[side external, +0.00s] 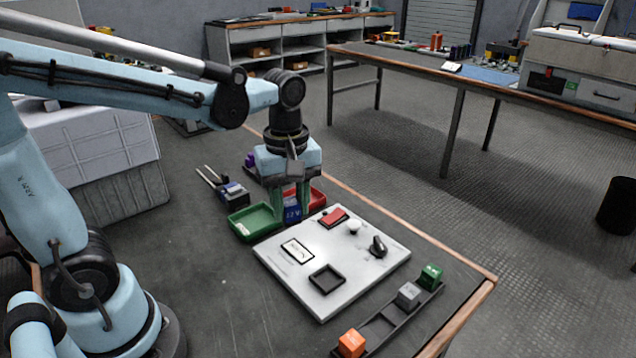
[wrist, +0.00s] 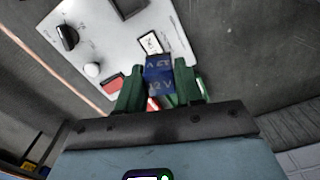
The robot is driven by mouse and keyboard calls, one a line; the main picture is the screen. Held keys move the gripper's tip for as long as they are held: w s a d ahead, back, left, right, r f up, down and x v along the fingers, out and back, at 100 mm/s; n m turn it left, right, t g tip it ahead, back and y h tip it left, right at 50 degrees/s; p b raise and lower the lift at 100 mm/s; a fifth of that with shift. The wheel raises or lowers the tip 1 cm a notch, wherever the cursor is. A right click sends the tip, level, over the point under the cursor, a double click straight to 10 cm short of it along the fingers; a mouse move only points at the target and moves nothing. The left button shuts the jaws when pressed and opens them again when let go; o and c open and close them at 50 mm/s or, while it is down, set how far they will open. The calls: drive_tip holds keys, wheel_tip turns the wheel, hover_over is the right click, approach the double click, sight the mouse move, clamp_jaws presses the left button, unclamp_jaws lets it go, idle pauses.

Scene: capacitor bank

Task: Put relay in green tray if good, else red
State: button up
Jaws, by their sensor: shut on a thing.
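My gripper (side external: 291,202) is shut on a blue block with white lettering, the relay (side external: 292,213). In the wrist view the relay (wrist: 158,76) sits between the green fingers of my gripper (wrist: 160,80), and its label looks like "12 V". The green tray (side external: 250,232) is just left of the gripper and its visible inside looks empty. The red tray (side external: 318,197) is behind and right of the gripper, partly hidden by it. A white test board (side external: 292,279) lies in front, with a square black socket (side external: 327,280) and a small white display (side external: 298,251) whose text I cannot read.
The board also carries a red part (side external: 333,217), a white dome (side external: 354,227) and a black knob (side external: 378,246). A dark rack (side external: 381,330) holds orange (side external: 351,343), grey (side external: 408,295) and green (side external: 431,276) blocks. A blue-black device (side external: 233,193) stands behind the green tray.

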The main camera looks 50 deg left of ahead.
drive_tip(key=a+n, duration=0.4)
drive_tip(key=a, duration=0.1)
hover_over(256, 224)
wheel_tip(256, 224, down, 7)
drive_tip(key=shift+f, duration=0.15)
drive_tip(key=shift+a+f, duration=0.1)
drive_tip(key=shift+f, duration=1.95)
drive_tip(key=shift+f, duration=0.1)
drive_tip(key=o, duration=1)
